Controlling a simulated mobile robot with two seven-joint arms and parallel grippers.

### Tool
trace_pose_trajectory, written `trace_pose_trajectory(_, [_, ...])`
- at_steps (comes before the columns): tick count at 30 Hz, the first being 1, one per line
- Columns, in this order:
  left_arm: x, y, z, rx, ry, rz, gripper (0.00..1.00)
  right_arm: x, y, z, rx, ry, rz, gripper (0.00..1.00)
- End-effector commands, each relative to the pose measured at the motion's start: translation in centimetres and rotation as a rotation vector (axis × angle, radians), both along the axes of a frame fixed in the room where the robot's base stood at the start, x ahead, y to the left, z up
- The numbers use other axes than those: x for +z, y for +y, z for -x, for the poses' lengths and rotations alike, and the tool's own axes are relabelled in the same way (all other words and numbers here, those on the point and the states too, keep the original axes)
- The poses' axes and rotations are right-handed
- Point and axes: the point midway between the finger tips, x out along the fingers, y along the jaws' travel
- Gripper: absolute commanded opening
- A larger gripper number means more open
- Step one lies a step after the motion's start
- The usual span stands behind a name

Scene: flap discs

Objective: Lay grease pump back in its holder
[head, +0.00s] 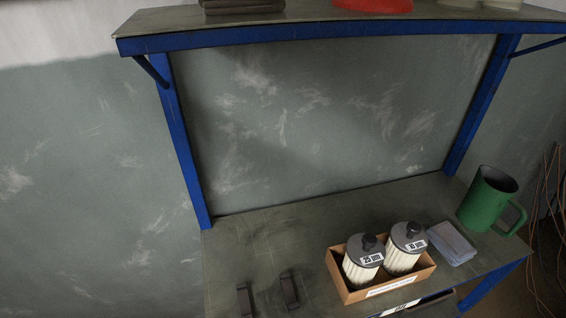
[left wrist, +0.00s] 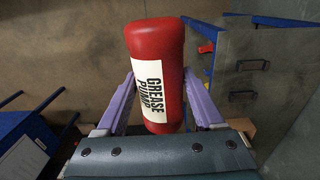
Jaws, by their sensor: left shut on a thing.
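The grease pump (left wrist: 160,70) is a red bottle with a white label reading "GREASE PUMP". It shows in the left wrist view only. My left gripper (left wrist: 160,92) has a purple finger on each side of it and is shut on it. Two dark upright blocks stand side by side at the bench's front left in the head view, a left one (head: 245,298) and a right one (head: 289,289). They look like a cradle holder, and nothing lies on them. Neither gripper shows in the head view.
On the bench (head: 240,240), a wooden box (head: 346,290) holds two capped cartridges (head: 364,262) (head: 405,250). A grey-blue cloth stack (head: 452,243) and a green mug (head: 487,200) stand farther right. Blue posts (head: 180,135) carry a shelf above. The bench's back left is clear.

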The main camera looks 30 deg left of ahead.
Motion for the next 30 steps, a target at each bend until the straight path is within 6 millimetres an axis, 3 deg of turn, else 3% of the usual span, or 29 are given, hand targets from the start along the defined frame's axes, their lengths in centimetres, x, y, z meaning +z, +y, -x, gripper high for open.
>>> trace_pose_trajectory(20, [-3.2, 4.5, -10.6, 0.003, -0.005, -0.001, 0.00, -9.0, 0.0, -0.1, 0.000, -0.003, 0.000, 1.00])
trace_pose_trajectory(30, [-4.8, 6.6, -15.6, 0.002, -0.004, 0.000, 0.00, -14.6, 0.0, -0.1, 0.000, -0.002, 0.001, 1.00])
